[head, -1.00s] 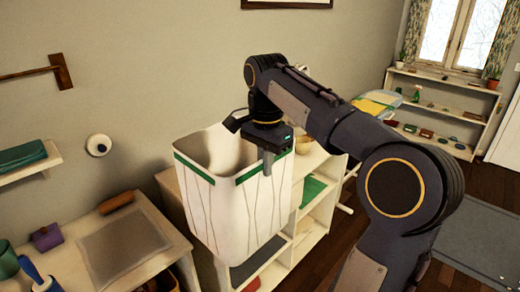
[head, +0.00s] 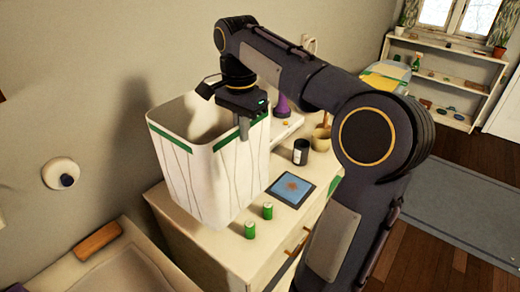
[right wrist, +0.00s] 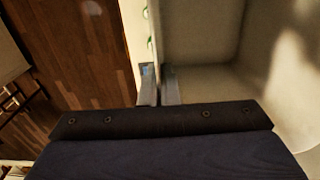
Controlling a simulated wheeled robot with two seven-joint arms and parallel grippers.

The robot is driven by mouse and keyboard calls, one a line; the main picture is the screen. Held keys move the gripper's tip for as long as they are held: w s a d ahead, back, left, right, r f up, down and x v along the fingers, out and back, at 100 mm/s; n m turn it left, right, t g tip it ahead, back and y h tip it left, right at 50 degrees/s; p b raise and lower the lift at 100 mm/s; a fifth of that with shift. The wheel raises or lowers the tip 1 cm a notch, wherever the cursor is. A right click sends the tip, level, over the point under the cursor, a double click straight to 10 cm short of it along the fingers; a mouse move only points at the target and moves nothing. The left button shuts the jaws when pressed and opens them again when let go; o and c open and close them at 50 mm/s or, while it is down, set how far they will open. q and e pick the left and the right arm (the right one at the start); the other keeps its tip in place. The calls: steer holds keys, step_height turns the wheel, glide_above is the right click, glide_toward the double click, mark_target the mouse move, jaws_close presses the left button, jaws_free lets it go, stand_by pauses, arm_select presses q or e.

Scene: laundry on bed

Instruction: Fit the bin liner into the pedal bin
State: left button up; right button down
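The white bin liner (head: 200,185) stands wide open and box-shaped, with thin crease lines and a green band along its rim. In the head view it is left of centre, above the cabinet top; I cannot tell whether it touches it. My right gripper (head: 243,128) is at the liner's near right rim corner, pointing down. In the right wrist view, the right gripper's fingers (right wrist: 159,86) are close together on the liner's wall (right wrist: 205,35), whose inside shows at right. No separate pedal bin can be made out. My left gripper is not in view.
The cabinet (head: 238,262) bears two green cans (head: 250,229), a blue tablet-like panel (head: 291,189), a dark cup (head: 301,152) and a wooden mug (head: 322,138). A wooden block (head: 98,241) lies lower left. Open floor (head: 425,245) and a grey rug (head: 465,205) are at right.

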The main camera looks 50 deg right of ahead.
mark_target(244, 160)
steer(key=f, duration=0.4)
steer(key=shift+s+f, duration=0.15)
steer(key=shift+s, duration=0.15)
steer(key=shift+w+f, duration=0.1)
steer(key=shift+f, duration=2.1)
steer(key=shift+f, duration=0.15)
steer(key=c, duration=1.7)
jaws_free()
step_height(244, 160, up, 12)
steer(key=shift+a+r+p, duration=0.1)
steer(key=shift+r+p, duration=0.1)
steer(key=shift+p, duration=0.15)
